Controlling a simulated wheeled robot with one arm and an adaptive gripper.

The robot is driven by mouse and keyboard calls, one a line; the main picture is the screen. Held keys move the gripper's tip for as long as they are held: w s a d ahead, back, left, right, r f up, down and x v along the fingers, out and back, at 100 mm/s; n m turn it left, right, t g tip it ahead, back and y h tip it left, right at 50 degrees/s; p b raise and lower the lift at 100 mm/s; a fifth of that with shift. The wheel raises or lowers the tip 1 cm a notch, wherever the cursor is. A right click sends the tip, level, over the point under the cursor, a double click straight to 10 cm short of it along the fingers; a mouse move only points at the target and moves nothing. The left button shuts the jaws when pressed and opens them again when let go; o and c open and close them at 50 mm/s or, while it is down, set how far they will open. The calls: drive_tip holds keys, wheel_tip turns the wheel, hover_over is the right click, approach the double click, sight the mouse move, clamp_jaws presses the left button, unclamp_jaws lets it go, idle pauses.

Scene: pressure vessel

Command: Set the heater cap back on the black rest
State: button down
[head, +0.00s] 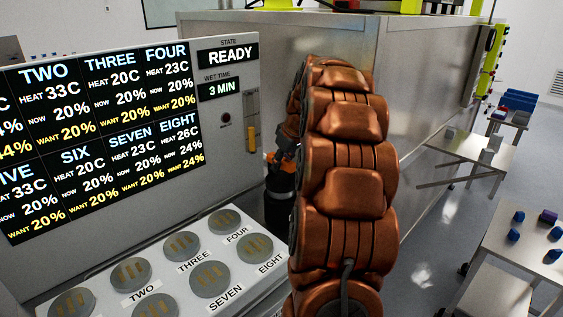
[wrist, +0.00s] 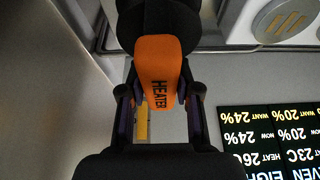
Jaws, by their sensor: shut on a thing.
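The heater cap (wrist: 158,62) is orange with HEATER written on it in black. In the wrist view it sits between the two dark fingers of my gripper (wrist: 158,100), which is shut on it. In the head view the orange cap (head: 279,178) shows just left of my arm, below my gripper (head: 284,150), which is partly hidden by the arm. A black rounded part (head: 277,212) lies directly below the orange. It also shows above the orange in the wrist view (wrist: 150,22). I cannot tell whether it is the black rest or part of the cap.
A panel with a readout screen (head: 100,125) stands behind, showing READY. A yellow handle (head: 251,138) is on the panel close to my gripper. A shelf with several round numbered lids (head: 182,247) lies at lower left. Tables with blue pieces (head: 530,240) stand at right.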

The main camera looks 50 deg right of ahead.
drive_tip(key=shift+f, duration=0.2)
drive_tip(key=shift+f, duration=0.1)
drive_tip(key=c, duration=0.8)
unclamp_jaws()
drive_tip(key=shift+f, duration=0.1)
drive_tip(key=b+v, duration=0.3)
drive_tip(key=v, duration=0.9)
drive_tip(key=shift+b, duration=0.35)
